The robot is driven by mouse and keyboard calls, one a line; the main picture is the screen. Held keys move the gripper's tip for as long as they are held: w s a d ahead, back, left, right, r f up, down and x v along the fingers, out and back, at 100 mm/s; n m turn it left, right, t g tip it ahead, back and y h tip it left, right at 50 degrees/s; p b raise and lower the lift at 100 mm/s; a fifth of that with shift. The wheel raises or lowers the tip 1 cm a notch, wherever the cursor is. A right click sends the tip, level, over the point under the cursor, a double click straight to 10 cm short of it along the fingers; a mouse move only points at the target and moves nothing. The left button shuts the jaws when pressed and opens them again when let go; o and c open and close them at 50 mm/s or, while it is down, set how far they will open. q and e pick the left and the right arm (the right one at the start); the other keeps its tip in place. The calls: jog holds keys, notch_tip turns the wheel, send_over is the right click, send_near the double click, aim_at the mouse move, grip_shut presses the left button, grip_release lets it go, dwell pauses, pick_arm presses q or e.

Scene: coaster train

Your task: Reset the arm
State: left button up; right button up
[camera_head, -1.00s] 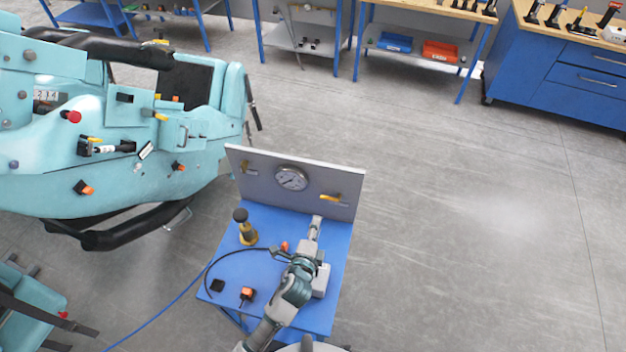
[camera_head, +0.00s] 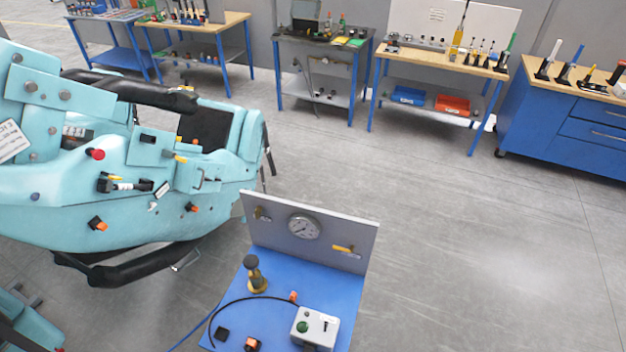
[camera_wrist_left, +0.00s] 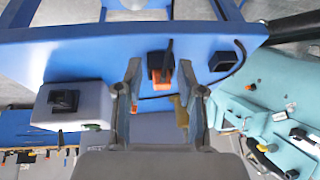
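Neither gripper shows in the head view. In the left wrist view my left gripper (camera_wrist_left: 161,72) has its two fingers apart with nothing held between them. It is by the blue table top (camera_head: 320,279), which also shows in the left wrist view (camera_wrist_left: 60,62). Beyond its fingertips is an orange and black part (camera_wrist_left: 160,70). A grey control box (camera_head: 315,328) with a green button and a black switch sits on the table; a grey box with a black part (camera_wrist_left: 75,104) shows left of the fingers in the wrist view. My right gripper is not in view.
A panel with a gauge (camera_head: 304,227) stands at the table's back. A brass valve with a black knob (camera_head: 255,275) and a black hose (camera_head: 232,304) are on the table. A turquoise coaster car (camera_head: 120,190) is to the left. Workbenches (camera_head: 450,62) line the back; floor at right is clear.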

pick_arm(q)
jog(key=s+a+n+g, duration=0.1)
jog(key=s+a+n, duration=0.1)
jog(key=s, duration=0.2)
jog(key=s+f+g+b, duration=0.1)
jog(key=s+f+b, duration=0.15)
jog(key=f, duration=1.55)
jog(key=s+f+g+b, duration=0.1)
jog(key=s+f+b, duration=0.15)
jog(key=f, duration=1.55)
jog(key=s+a+f+b, duration=0.2)
jog(key=s+f+b, duration=0.1)
jog(key=s+f, duration=1.1)
jog(key=shift+s+a+f+m+g, duration=0.3)
jog(key=shift+f+m+g, duration=0.05)
jog(key=shift+m+g, duration=0.05)
